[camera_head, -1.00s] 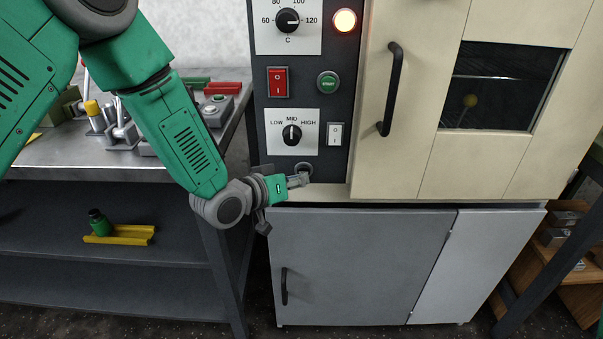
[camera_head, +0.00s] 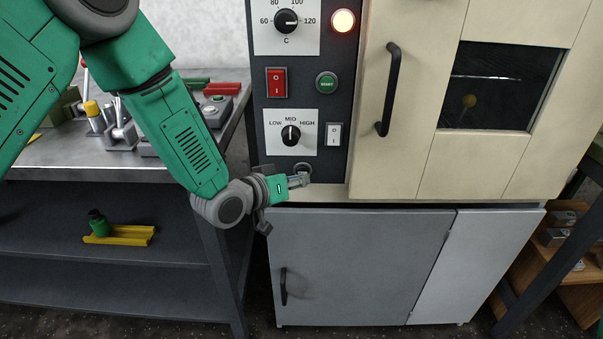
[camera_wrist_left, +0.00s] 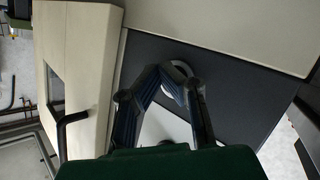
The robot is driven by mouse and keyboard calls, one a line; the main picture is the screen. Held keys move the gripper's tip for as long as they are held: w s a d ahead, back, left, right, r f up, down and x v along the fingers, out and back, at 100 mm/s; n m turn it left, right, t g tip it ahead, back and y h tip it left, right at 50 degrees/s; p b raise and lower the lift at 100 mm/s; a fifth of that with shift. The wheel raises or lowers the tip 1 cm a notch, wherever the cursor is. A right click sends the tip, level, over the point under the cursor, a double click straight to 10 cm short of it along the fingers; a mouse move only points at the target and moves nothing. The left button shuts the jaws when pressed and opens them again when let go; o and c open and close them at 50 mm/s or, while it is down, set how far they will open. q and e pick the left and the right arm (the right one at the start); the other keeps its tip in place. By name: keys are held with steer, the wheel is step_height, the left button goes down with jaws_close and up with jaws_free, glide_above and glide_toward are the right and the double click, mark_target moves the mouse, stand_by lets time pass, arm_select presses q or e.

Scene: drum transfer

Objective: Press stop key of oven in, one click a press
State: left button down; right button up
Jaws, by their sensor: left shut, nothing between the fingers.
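The cream oven (camera_head: 402,150) has a dark control panel (camera_head: 263,134) on its left side. Low on the panel is a round key with a pale ring (camera_head: 303,167), partly hidden by my gripper; I cannot read any label on it. My left gripper (camera_head: 305,179) is shut and empty, with its tips at this round key, in front of its lower part. The left wrist view shows the tips (camera_wrist_left: 166,77) over the ring (camera_wrist_left: 182,72). I cannot tell whether they touch or press it. My right gripper is not in view.
Above are a LOW-MID-HIGH knob (camera_head: 291,134), a white rocker switch (camera_head: 334,134), a red switch (camera_head: 277,82), a green START button (camera_head: 327,83) and a lit lamp (camera_head: 343,21). The door handle (camera_head: 388,90) sticks out to the right. A workbench (camera_head: 80,162) stands left.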

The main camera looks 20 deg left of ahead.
arm_select(q)
steer(key=shift+d, duration=0.25)
steer(key=shift+a, duration=0.1)
steer(key=shift+w+a, duration=0.35)
steer(key=shift+w, duration=0.05)
steer(key=shift+r, duration=0.1)
steer(key=shift+s+d+p, duration=0.3)
steer(key=shift+s+p, duration=0.1)
stand_by(0.3)
steer(key=s+d+p, duration=0.1)
steer(key=s, duration=0.5)
steer(key=shift+d, duration=0.35)
